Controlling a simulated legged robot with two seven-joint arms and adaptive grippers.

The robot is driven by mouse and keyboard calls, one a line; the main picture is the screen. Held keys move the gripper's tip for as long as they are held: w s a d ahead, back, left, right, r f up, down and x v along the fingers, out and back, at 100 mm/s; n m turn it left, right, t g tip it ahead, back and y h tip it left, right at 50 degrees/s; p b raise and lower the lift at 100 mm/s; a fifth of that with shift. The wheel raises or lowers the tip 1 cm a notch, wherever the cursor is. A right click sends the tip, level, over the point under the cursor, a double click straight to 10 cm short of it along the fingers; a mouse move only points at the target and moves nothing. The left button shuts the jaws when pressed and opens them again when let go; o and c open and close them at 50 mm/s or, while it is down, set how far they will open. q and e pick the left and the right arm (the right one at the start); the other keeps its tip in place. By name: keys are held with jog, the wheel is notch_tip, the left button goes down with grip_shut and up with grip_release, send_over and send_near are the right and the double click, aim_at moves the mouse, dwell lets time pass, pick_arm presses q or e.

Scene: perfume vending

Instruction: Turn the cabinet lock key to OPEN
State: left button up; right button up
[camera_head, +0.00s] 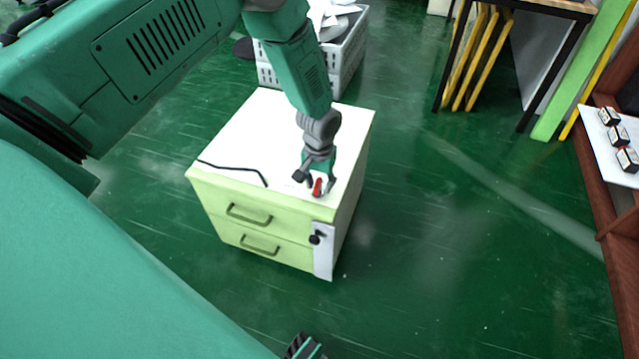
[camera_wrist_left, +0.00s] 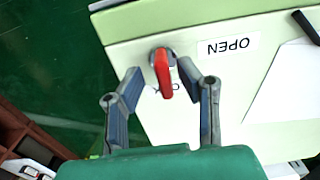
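The red key (camera_wrist_left: 165,76) sits in a round grey lock on the pale cabinet top (camera_head: 262,120). In the wrist view its handle points down over a partly hidden label, and the upside-down OPEN label (camera_wrist_left: 228,46) is to its right. In the head view the key (camera_head: 318,187) shows near the cabinet's front right corner. My left gripper (camera_head: 309,181) is right above it, and in the wrist view its two fingers (camera_wrist_left: 158,76) are spread with the key between them. Contact cannot be told. A dark and green part at the head view's bottom edge may be my right gripper (camera_head: 305,348).
The cabinet has two drawers with handles (camera_head: 250,215) and a grey latch plate (camera_head: 324,255) with a black knob. A bent black strip (camera_head: 235,168) lies on top. A grey crate (camera_head: 350,52) stands behind. A shelf with small boxes (camera_head: 627,160) is at right; green floor between is clear.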

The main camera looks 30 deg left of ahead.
pick_arm(q)
jog(key=shift+a, duration=0.15)
jog(key=c, duration=0.7)
jog(key=shift+a+f, duration=0.1)
jog(key=shift+a, duration=0.1)
grip_shut()
pick_arm(e)
jog(key=shift+a+r, duration=0.15)
jog(key=shift+a, duration=0.15)
pick_arm(q)
jog(key=shift+d+n, duration=0.15)
jog(key=shift+n, duration=0.15)
pick_arm(e)
jog(key=shift+d+r, duration=0.15)
pick_arm(q)
jog(key=n+p, duration=0.1)
jog(key=n, duration=0.1)
jog(key=shift+n+p, duration=0.4)
jog(key=n+p, duration=0.1)
jog(key=n, duration=0.2)
jog(key=shift+n, duration=0.3)
jog(key=n+p, duration=0.1)
jog(key=n, duration=0.9)
jog(key=shift+n, duration=0.4)
pick_arm(e)
notch_tip(320, 180, up, 4)
jog(key=shift+f, duration=0.25)
pick_arm(q)
jog(key=shift+d, duration=0.1)
